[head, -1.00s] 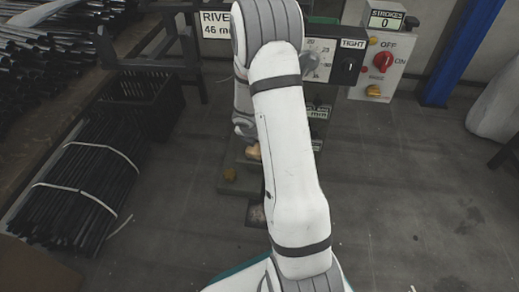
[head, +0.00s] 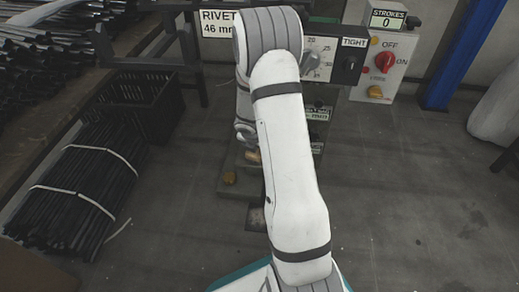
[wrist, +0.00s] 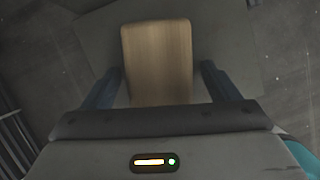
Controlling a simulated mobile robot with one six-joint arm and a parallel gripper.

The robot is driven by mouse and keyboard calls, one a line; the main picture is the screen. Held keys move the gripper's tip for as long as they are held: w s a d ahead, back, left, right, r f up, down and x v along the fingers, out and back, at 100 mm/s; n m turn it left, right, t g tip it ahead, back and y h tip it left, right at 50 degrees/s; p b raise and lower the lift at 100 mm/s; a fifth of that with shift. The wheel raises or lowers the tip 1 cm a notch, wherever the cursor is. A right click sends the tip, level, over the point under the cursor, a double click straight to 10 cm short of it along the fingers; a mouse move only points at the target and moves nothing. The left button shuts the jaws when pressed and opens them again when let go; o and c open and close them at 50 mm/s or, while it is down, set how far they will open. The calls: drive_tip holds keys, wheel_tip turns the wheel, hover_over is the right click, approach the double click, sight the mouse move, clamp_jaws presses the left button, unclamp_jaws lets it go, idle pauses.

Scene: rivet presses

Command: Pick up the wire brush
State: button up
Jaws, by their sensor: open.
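In the wrist view a wooden block-like piece (wrist: 158,55), probably the back of the wire brush, lies between the two fingers of my gripper (wrist: 160,85). The fingers stand apart on either side of it, with a gap showing at each side. Its bristles do not show. In the head view a small tan piece (head: 253,157) shows beside my arm, low at the press; it looks like the same wooden piece. My arm hides most of the press front, and the gripper's fingers cannot be made out there.
The press has a dial panel (head: 318,58) and a control box (head: 380,60) with a red knob and a stroke counter reading 0. Bundled black rods (head: 75,190) and a black crate (head: 140,105) are at left. Floor at right is clear.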

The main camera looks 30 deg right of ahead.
drive_tip(key=c, duration=1.2)
drive_tip(key=shift+r, duration=0.15)
wheel_tip(320, 180, up, 7)
drive_tip(key=p, duration=0.6)
drive_tip(key=shift+s+a+r, duration=0.1)
drive_tip(key=shift+s, duration=0.05)
drive_tip(key=s+a+b, duration=0.3)
drive_tip(key=s+a, duration=0.2)
drive_tip(key=s, duration=0.3)
drive_tip(key=s+a+b, duration=0.3)
drive_tip(key=s+a, duration=0.3)
drive_tip(key=s, duration=0.2)
drive_tip(key=shift+s+b, duration=0.2)
drive_tip(key=shift+b, duration=0.1)
